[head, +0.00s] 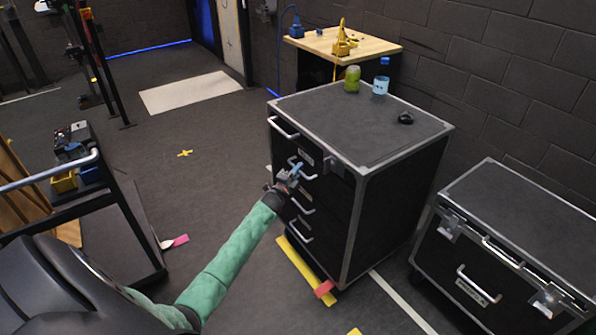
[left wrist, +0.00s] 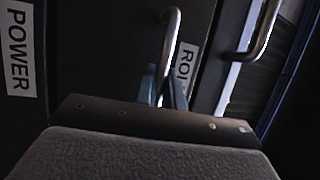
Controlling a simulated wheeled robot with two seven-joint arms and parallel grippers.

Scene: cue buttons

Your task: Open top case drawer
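The black case (head: 352,225) with metal edges stands at centre, with several drawers and silver bar handles. Its highest handle (head: 283,128) is free. My left gripper (head: 294,173) is at the second handle (head: 306,176), just below a white label. In the left wrist view, the gripper's fingers (left wrist: 165,88) are on either side of that handle (left wrist: 172,40), with another handle (left wrist: 262,30) apart at right. How tightly the fingers close is hidden. A "POWER" label (left wrist: 18,55) shows at left. My right gripper is out of view.
A green can (head: 352,79), a bottle (head: 381,77) and a small black item (head: 405,118) stand on the case top. A second black case (head: 520,240) is at right. A cart (head: 120,225) is at left. Floor before the drawers is mostly clear.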

